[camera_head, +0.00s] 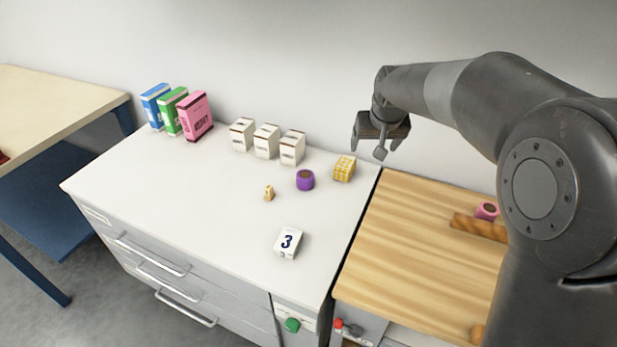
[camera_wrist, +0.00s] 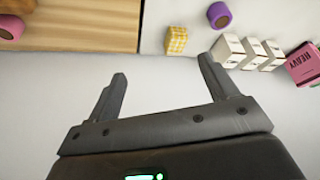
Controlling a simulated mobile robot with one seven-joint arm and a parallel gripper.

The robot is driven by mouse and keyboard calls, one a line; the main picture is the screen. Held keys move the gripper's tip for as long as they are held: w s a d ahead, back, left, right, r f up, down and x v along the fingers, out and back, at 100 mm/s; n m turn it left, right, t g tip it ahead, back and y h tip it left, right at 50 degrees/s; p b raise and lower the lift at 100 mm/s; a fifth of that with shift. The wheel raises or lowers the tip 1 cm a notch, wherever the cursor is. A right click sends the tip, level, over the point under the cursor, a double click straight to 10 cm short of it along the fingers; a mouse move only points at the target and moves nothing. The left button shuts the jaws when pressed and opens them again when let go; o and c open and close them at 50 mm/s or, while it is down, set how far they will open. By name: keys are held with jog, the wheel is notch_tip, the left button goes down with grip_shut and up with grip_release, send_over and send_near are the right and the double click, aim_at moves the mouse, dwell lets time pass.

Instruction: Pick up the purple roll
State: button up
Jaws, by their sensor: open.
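The purple roll (camera_head: 305,180) stands on the white cabinet top, in front of the white boxes and left of a yellow checked block. Its brown core faces up. It also shows in the wrist view (camera_wrist: 219,15) near the top edge, beyond my right-hand finger. My gripper (camera_head: 369,151) is open and empty, held in the air to the right of and above the roll, near the wall. In the wrist view my gripper (camera_wrist: 163,88) has its two fingers spread wide, with bare pale surface between them.
The yellow checked block (camera_head: 344,168) is close beside the roll. Several white boxes (camera_head: 266,141) stand behind it. A pink roll (camera_head: 487,211) and wooden bar (camera_head: 478,228) are on the wooden top.

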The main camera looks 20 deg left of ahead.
jog(key=w+a+f+n, duration=0.1)
jog(key=w+a+f, duration=0.2)
jog(key=a+f, duration=0.65)
jog(key=n, duration=0.1)
send_near(305, 175)
jog(key=shift+g, duration=0.4)
jog(key=x, duration=0.5)
jog(key=shift+w+r, duration=0.1)
jog(key=shift+w, duration=0.05)
jog(key=shift+y, duration=0.3)
jog(key=shift+d+x, duration=0.1)
jog(key=shift+x, duration=1.35)
jog(key=shift+d+x, duration=0.15)
jog(key=shift+x, duration=1.35)
jog(key=shift+w, duration=0.15)
jog(key=shift+c, duration=0.5)
jog(key=c, duration=1)
jog(key=shift+r, duration=0.1)
